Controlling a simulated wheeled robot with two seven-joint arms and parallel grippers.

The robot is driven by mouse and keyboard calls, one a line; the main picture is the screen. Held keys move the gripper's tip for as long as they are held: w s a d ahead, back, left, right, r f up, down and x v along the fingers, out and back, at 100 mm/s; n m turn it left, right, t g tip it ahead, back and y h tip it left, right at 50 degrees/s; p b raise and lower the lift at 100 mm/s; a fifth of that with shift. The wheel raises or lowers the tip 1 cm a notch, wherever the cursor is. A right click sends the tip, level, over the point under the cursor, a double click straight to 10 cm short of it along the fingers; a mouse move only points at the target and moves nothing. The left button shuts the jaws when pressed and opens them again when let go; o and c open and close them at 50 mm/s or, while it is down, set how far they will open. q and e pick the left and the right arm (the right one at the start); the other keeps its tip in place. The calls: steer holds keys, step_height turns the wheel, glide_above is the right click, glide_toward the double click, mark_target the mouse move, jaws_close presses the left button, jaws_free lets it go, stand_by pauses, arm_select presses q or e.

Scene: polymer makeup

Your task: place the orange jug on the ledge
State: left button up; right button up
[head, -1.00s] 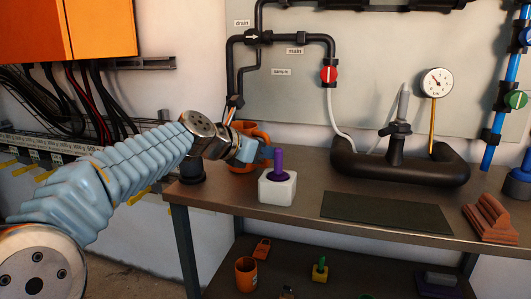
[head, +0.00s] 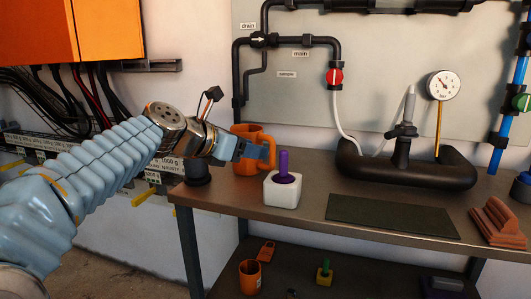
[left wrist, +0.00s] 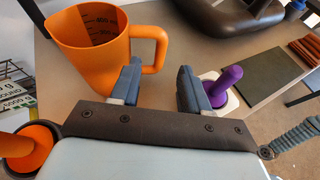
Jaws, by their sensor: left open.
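The orange jug (head: 243,133) stands upright near the back left corner of the workbench, its handle toward the right. In the left wrist view the jug (left wrist: 88,60) shows its open top and inner volume marks. My left gripper (head: 268,152) is open in front of the jug. In the left wrist view its fingers (left wrist: 158,75) stand apart, with the handle just beyond and between their tips; I cannot tell whether they touch it. In the head view the gripper hides part of the jug. I cannot tell which surface is the ledge; a narrow grey rail (head: 150,66) is on the wall.
A white block with a purple peg (head: 283,190) stands close right of the gripper. A black round holder (head: 197,172) is at the bench's left corner. A dark mat (head: 390,216) and black pipework (head: 405,172) lie further right. The lower shelf holds small objects.

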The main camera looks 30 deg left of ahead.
arm_select(q)
steer(key=v, duration=0.4)
steer(key=shift+s+a+r, duration=0.1)
steer(key=shift+s+r, duration=0.05)
steer(key=shift+s, duration=0.2)
